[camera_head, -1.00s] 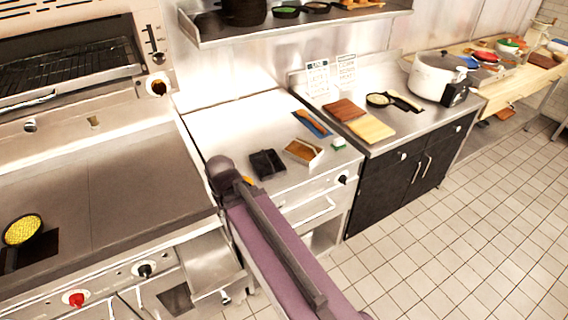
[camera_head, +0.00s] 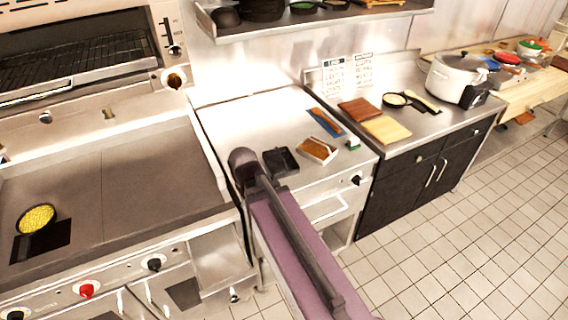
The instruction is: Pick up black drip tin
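The black drip tin (camera_head: 283,159) is a small dark open square tray lying on the steel counter (camera_head: 240,125) between the griddle and the dark cabinet. My arm's purple link and dark joint reach up from the bottom of the view and end just left of the tin. The arm covers part of the counter's front and may hide the tin's near left edge. My gripper's fingers cannot be made out, so whether they are open or shut does not show.
A steel tin with brown contents (camera_head: 318,150) stands just right of the drip tin. Behind it lies a blue mat with a brown-handled tool (camera_head: 326,122). A green-and-white block (camera_head: 353,144), cutting boards (camera_head: 386,130) and a white pot (camera_head: 455,78) stand farther right. A shelf (camera_head: 320,22) overhangs the back.

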